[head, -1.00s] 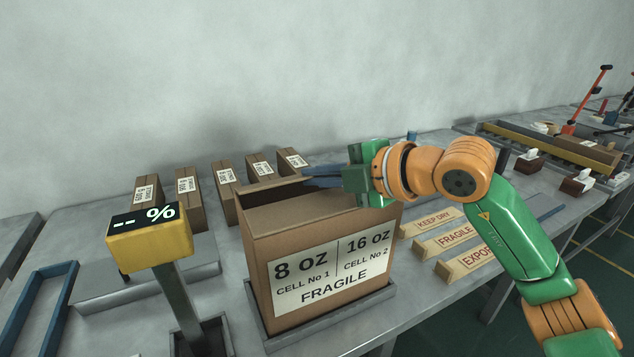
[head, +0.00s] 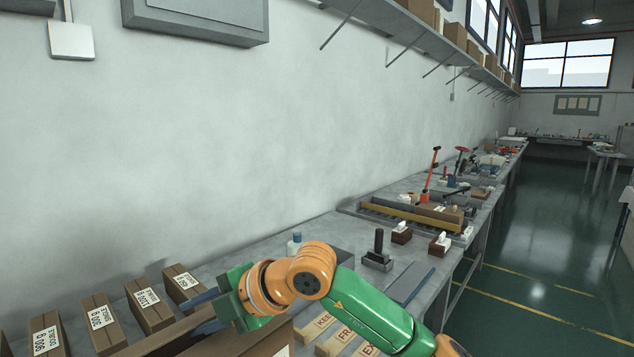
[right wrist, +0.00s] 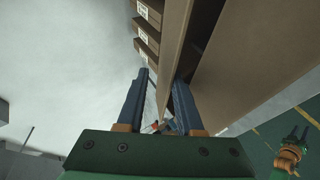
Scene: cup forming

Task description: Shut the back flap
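The cardboard box (head: 255,342) is cut off at the bottom of the head view. Its back flap (head: 172,335) shows there as a raised brown strip. My right gripper (head: 207,312) is at the flap's right end, with its blue fingers pointing left. In the right wrist view, the fingers (right wrist: 160,105) stand apart.
Several small labelled cartons (head: 147,305) stand behind the box by the wall. Stamped wooden blocks (head: 335,338) lie right of it.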

